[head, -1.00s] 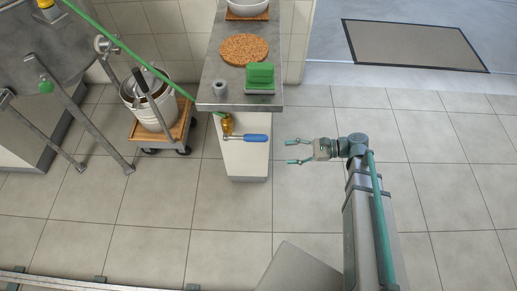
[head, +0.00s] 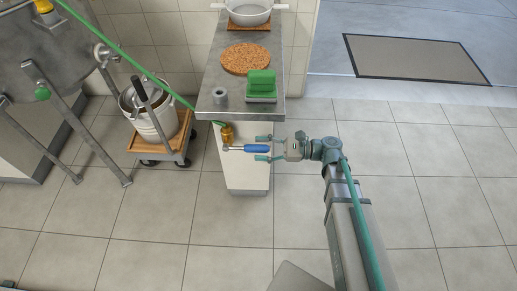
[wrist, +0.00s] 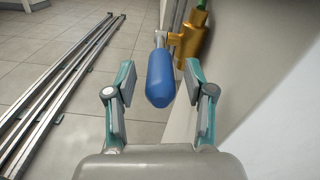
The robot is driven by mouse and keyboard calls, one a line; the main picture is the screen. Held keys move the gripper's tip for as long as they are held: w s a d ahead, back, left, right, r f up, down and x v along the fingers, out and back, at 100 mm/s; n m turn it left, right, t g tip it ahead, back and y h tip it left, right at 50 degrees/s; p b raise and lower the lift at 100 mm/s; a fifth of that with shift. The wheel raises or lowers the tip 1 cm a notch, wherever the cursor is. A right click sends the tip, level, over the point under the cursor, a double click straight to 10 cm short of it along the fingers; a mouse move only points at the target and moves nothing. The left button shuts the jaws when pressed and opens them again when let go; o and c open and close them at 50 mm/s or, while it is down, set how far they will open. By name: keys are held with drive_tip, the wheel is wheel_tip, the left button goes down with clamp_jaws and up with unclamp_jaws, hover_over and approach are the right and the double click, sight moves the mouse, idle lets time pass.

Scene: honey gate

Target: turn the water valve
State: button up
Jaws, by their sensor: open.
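The water valve has a brass body (head: 227,135) on the front of the counter's end panel and a lever with a blue grip (head: 256,148) pointing right. In the wrist view the blue grip (wrist: 161,79) points toward me, with the brass body (wrist: 192,45) behind it. My gripper (head: 263,148) is open, and its fingers are on either side of the blue grip's end.
A green hose (head: 130,57) runs to the valve. A bucket trolley (head: 145,146) stands left. Floor to the right is clear.

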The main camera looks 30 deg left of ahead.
drive_tip(key=shift+s+a, duration=0.35)
drive_tip(key=shift+a, duration=0.2)
clamp_jaws()
